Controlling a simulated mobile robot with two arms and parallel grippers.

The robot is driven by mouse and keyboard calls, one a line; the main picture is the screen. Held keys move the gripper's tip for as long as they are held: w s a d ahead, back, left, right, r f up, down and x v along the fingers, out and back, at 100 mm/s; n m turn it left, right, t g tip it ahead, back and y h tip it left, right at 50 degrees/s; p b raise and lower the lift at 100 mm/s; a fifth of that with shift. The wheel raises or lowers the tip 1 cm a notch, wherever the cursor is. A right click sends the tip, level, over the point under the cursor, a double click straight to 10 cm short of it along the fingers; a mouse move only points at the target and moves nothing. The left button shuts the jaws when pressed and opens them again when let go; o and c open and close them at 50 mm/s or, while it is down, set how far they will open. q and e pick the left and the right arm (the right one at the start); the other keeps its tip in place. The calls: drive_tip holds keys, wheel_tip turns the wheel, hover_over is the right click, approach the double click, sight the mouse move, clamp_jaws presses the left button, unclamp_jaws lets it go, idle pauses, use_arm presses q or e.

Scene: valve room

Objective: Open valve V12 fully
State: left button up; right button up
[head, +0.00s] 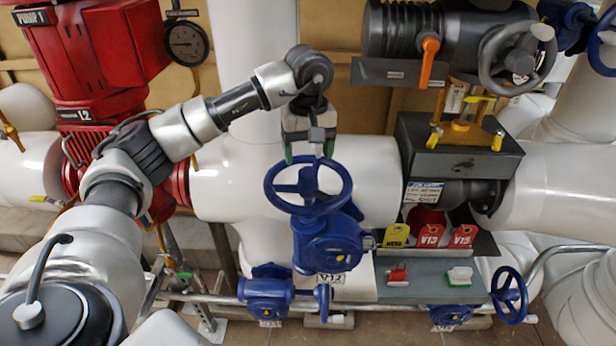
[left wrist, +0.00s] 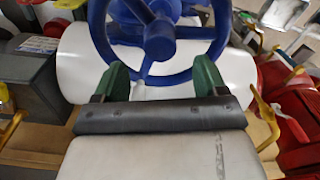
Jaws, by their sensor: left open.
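Valve V12 (head: 325,243) is a blue gearbox valve with a blue handwheel (head: 309,210) on top and a white V12 label (head: 331,279) below. My left gripper (head: 308,153) comes down from above, at the far rim of the handwheel. Its green fingers are apart. In the left wrist view the handwheel (left wrist: 160,40) fills the top middle, and its rim curves close by the open fingers of my left gripper (left wrist: 160,76). I cannot tell whether the fingers touch the rim. My right gripper does not show.
A grey shelf (head: 425,288) right of V12 holds tags, a red clip and a green-white block. Smaller blue valves (head: 268,293) sit low in front. A red pump (head: 95,50) stands left. A grey actuator with an orange lever (head: 427,60) is upper right.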

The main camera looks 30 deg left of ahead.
sight(308, 173)
use_arm(q)
drive_tip(key=shift+m, duration=0.7)
drive_tip(key=shift+f, duration=0.1)
drive_tip(key=shift+s+f+b, duration=0.1)
drive_tip(key=shift+f+b, duration=2.35)
drive_tip(key=shift+f, duration=0.75)
drive_tip(key=shift+d, duration=0.1)
